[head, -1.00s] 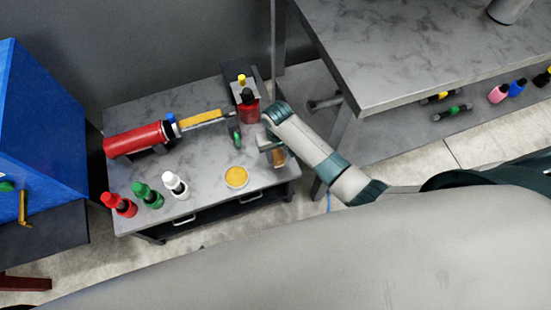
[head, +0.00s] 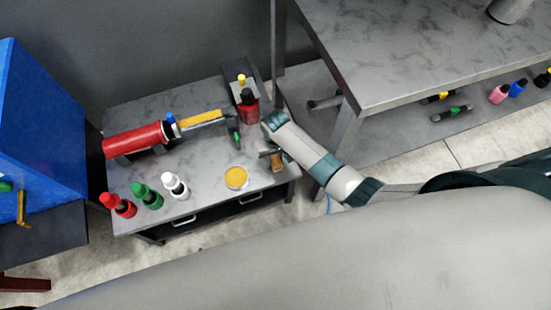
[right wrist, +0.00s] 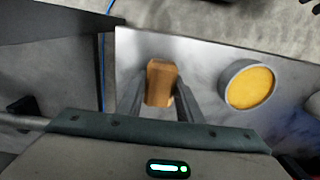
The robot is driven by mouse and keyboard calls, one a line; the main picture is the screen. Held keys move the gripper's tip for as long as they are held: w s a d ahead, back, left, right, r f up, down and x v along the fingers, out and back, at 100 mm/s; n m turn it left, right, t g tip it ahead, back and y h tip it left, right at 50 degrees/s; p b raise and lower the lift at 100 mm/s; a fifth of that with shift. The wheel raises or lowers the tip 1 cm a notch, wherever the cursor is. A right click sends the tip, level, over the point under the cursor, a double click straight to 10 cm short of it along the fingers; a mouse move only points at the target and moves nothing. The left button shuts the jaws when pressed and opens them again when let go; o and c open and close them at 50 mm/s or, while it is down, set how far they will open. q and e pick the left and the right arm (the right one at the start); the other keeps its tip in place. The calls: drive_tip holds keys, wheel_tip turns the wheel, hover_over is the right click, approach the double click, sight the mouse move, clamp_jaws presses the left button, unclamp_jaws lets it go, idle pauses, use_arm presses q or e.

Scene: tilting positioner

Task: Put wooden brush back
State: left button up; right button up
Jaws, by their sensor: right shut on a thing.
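The wooden brush (head: 277,162) is a small brown block at the right front of the grey marbled bench. In the right wrist view the brush (right wrist: 161,83) sits between the two fingers. My right gripper (head: 268,155) is shut on it; the fingers also show in the right wrist view (right wrist: 162,100). The brush's lower side is hidden, and I cannot tell whether it touches the bench top. My left gripper is not in view.
A round tin with yellow contents (head: 236,178) stands left of the brush. White (head: 175,186), green (head: 147,195) and red (head: 118,205) bottles line the left front. A red cylinder (head: 137,139) lies behind them. A dark red bottle (head: 247,107) stands at the back right.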

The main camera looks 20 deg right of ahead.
sight(276, 159)
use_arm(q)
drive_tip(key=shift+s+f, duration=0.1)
use_arm(e)
drive_tip(key=o, duration=1)
drive_tip(key=shift+f, duration=0.1)
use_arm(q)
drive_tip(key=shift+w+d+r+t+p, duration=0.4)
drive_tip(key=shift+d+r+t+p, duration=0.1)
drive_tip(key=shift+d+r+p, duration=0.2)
use_arm(e)
wheel_tip(276, 159, up, 12)
